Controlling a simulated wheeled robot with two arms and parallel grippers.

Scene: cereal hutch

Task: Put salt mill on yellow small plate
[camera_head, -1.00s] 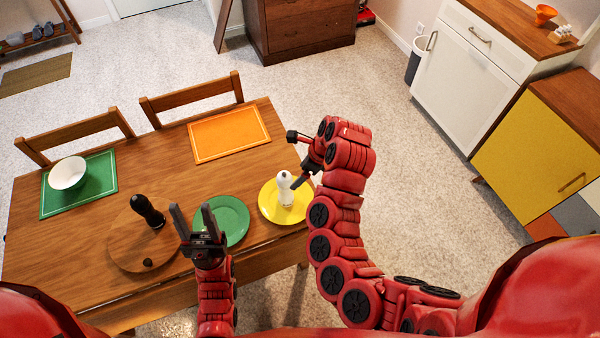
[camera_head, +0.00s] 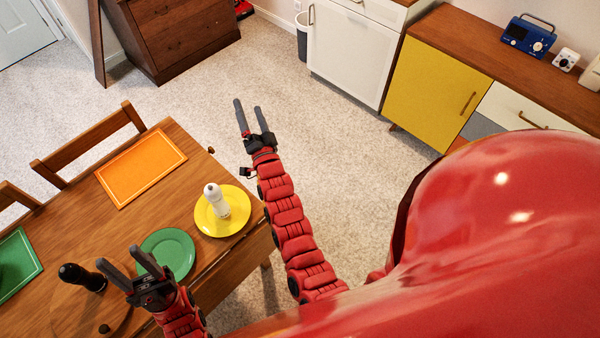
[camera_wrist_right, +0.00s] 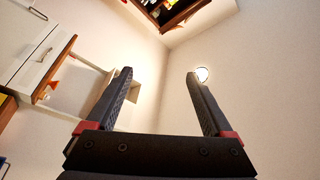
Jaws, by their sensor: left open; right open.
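The white salt mill (camera_head: 214,203) stands upright on the yellow small plate (camera_head: 238,220) at the right end of the table. Neither gripper touches it. My right gripper (camera_head: 250,108) is open and empty, past the table's right edge and over the carpet. My left gripper (camera_head: 132,262) is open and empty, close to the green plate (camera_head: 168,252) and the black mill (camera_head: 82,277).
An orange placemat (camera_head: 140,167) lies on the wooden table (camera_head: 75,213), and a green placemat (camera_head: 12,262) is at the left. Chairs (camera_head: 90,145) line the far side. Cabinets (camera_head: 425,90) stand at the right wall. Open carpet (camera_head: 335,160) lies between table and cabinets.

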